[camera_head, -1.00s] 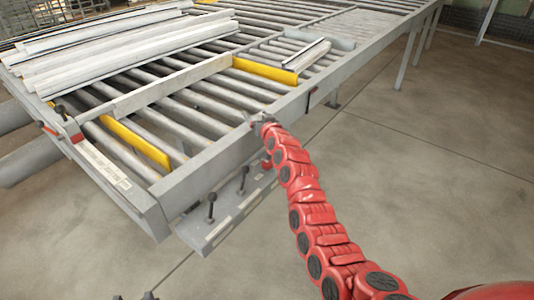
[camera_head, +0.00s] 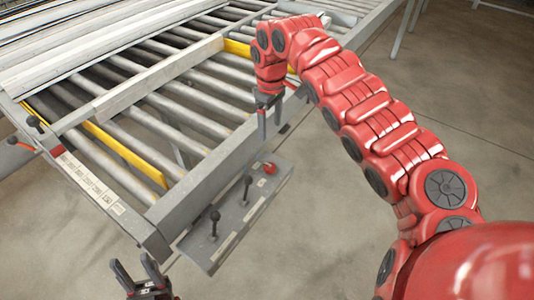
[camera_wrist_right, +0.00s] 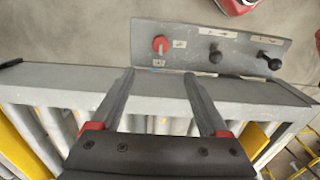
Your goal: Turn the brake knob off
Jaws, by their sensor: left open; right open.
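The red knob (camera_head: 269,168) sits at the far end of a grey control panel (camera_head: 228,239) along the conveyor's side. It also shows in the right wrist view (camera_wrist_right: 160,45), with a pale mark across its face and small labels around it. My right gripper (camera_head: 268,118) points down above and beyond the knob, open and empty. In the right wrist view its two spread fingers (camera_wrist_right: 159,78) reach toward the knob, which lies beyond the tips, roughly between them. My left gripper (camera_head: 132,265) is open and empty at the bottom left, apart from the panel.
Two black ball-headed levers, one nearer (camera_head: 214,216) and one in the middle (camera_head: 246,181), stand on the same panel. The roller conveyor (camera_head: 193,187) has a raised grey side rail beside the panel. Long metal profiles (camera_head: 100,45) lie at the back left. Open floor lies right.

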